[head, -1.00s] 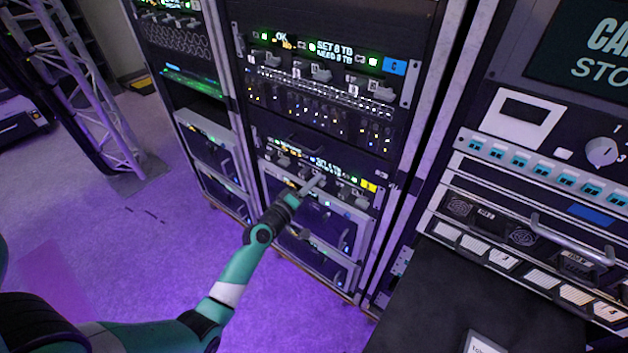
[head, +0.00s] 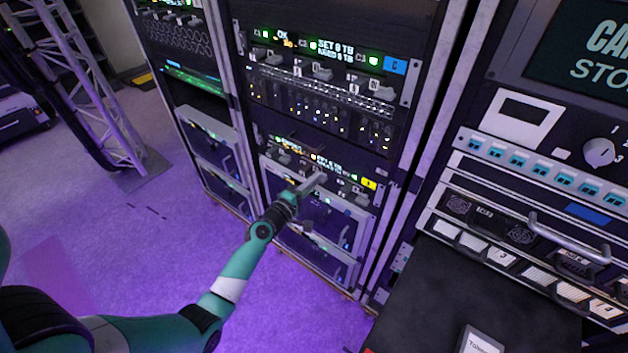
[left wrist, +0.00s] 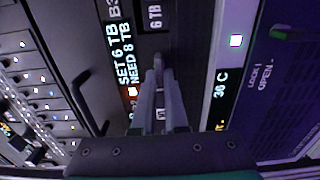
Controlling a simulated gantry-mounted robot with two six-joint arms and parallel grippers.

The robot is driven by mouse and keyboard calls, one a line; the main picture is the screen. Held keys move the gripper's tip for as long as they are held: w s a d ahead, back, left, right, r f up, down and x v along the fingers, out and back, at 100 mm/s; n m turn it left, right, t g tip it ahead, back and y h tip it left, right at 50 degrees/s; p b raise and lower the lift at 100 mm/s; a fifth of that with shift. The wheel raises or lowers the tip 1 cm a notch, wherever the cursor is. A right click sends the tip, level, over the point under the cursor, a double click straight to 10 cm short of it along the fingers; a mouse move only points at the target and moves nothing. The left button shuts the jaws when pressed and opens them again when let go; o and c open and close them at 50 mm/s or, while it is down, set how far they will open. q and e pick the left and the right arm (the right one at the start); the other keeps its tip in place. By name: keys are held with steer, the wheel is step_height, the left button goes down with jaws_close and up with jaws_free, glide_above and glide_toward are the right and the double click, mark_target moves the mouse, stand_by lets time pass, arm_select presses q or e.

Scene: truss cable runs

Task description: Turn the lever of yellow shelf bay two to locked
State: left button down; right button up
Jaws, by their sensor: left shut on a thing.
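The yellow shelf (head: 295,155) is the lower row of bays in the middle rack, with a yellow tag (head: 368,184) at its right end. My left gripper (head: 318,180) reaches its middle bay and is shut on the bay two lever. The fingers mostly hide the lever, so its angle is unclear. In the left wrist view the closed fingers (left wrist: 160,85) meet in front of the bay, beside a display (left wrist: 125,68) reading "SET 6 TB, NEED 8 TB". My right gripper is not in view.
A similar shelf with a blue tag (head: 394,66) sits above, with levers close together. Drawers with handles (head: 345,232) lie below the yellow shelf. Another rack with a long bar handle (head: 570,240) stands at right. The floor (head: 150,240) at left is mostly clear.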

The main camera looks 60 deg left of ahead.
arm_select(q)
steer(key=c, duration=1)
jaws_free()
steer(key=shift+o, duration=0.2)
steer(key=shift+s, duration=0.1)
steer(key=p+v, duration=0.1)
steer(key=v, duration=1)
steer(key=shift+s+d, duration=0.15)
steer(key=shift+s, duration=0.05)
